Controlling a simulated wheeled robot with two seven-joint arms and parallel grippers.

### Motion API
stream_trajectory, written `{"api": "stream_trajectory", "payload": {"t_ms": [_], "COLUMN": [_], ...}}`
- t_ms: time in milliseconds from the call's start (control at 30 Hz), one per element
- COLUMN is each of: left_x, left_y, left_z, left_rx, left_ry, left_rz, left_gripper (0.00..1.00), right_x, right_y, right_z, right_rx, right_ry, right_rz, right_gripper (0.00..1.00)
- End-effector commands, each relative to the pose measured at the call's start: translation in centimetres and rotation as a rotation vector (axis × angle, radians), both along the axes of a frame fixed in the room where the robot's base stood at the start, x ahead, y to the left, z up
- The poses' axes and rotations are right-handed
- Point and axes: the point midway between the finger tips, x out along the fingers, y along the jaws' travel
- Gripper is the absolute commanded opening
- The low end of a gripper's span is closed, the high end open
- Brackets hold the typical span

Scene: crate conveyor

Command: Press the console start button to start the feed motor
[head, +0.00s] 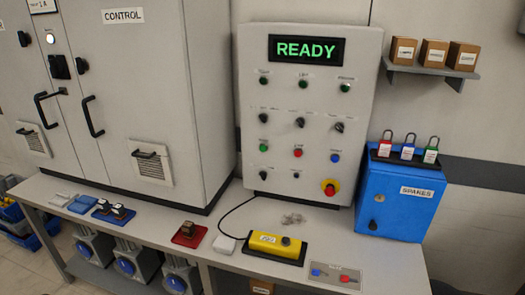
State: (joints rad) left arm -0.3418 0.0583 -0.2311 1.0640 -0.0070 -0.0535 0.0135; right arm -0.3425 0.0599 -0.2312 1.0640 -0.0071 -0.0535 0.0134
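The grey control console (311,115) stands upright on the bench with a lit green READY display (306,49). A green button (263,146), a red button (298,152) and a blue button (335,158) form one row on its face. Their small labels are too blurred to read, so I cannot tell for certain which is the start button. A red mushroom knob on a yellow ring (330,187) sits at the lower right. Several dark switches and a top row of small green lamps or buttons also show. Neither of my grippers is in view.
A yellow pendant box (276,243) with a cable lies on the bench (225,268) before the console. A blue SPARES box (401,199) with padlocks on top stands right. The CONTROL cabinet (150,80) stands left. A shelf (430,71) holds cartons.

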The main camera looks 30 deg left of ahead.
Motion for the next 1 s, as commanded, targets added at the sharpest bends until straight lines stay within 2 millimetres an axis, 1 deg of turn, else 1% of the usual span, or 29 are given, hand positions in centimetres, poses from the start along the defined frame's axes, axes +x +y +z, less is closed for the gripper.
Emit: {"api": "stream_trajectory", "payload": {"t_ms": [133, 267, 800, 1000], "left_x": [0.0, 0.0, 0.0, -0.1], "left_y": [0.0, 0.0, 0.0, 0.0], "left_z": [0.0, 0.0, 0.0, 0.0], "left_rx": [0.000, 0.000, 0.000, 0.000], "left_ry": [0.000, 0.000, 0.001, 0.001], "left_rz": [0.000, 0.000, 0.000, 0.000], "left_gripper": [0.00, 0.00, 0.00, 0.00], "right_x": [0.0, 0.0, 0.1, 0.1], "right_y": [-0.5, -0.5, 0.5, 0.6], "right_z": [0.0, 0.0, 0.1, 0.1], "right_rx": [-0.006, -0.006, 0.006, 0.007], "right_ry": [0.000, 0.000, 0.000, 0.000], "right_rz": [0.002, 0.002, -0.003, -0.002], "right_gripper": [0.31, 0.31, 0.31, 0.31]}}
